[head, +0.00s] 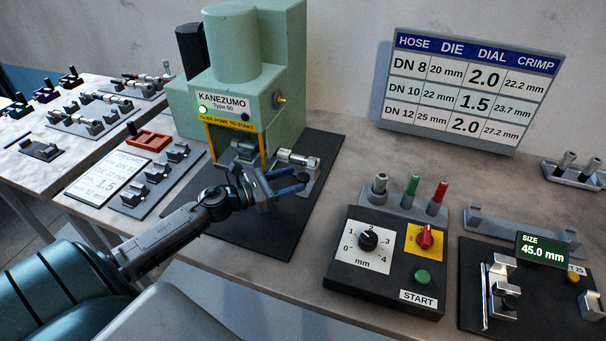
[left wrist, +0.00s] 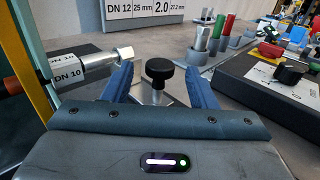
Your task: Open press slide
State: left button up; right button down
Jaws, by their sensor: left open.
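The pale green press (head: 235,85), labelled KANEZUMO Type 60, stands at the back on a dark base plate, with a yellow strip across its opening. My left gripper (head: 290,181) is in front of the opening, low over the base plate. Its blue fingers are open. In the left wrist view, a black round knob (left wrist: 159,71) on a silver plate (left wrist: 151,94) shows between the two fingers (left wrist: 160,82), with gaps on both sides. A silver hose fitting tagged DN 10 (left wrist: 85,68) lies just left of the fingers. In the head view the gripper hides the knob.
A control box (head: 385,262) with a dial, red switch and green START button stands right of the press. A gauge (head: 530,285) reading 45.0 mm is farther right. A job card (head: 108,178) and die trays (head: 160,180) lie left. A crimp chart (head: 468,90) is behind.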

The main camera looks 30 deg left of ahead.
aim_at(303, 176)
pick_arm(q)
jog(key=p+x, duration=0.1)
jog(key=x, duration=0.2)
jog(key=shift+w+d+r+p, duration=0.1)
jog(key=shift+w+d+p, duration=0.1)
jog(key=shift+p, duration=0.2)
jog(key=shift+w+d, duration=0.15)
jog(key=shift+w, duration=0.1)
jog(key=c, duration=1)
grip_shut()
